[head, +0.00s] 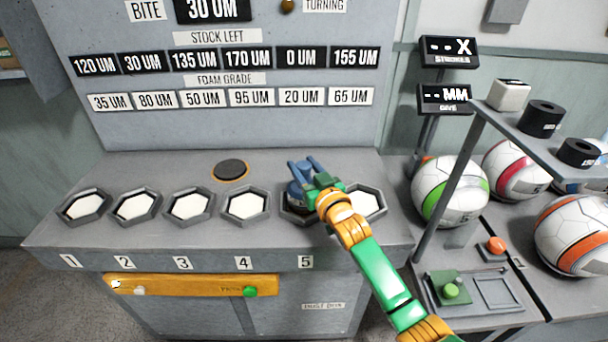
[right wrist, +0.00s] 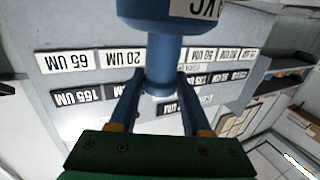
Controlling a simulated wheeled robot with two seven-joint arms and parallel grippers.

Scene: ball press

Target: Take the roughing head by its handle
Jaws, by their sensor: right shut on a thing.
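The roughing head (head: 296,196) is a blue piece over the fifth tray, partly hidden by my right gripper (head: 306,172) in the head view. In the right wrist view the roughing head (right wrist: 165,38) shows a wide blue body with a dark-lettered white label and a narrower blue handle. The two blue fingers of my right gripper are on either side of the handle, shut on it. Whether the head touches the tray is hidden. My left gripper is not in view.
A row of octagonal trays with white pads, such as the fourth tray (head: 246,206), lines the desk (head: 180,168). A dark round disc (head: 231,169) lies behind them. At the right, a shelf (head: 545,142) holds blocks; several balls, such as a green-striped ball (head: 450,190), stand below.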

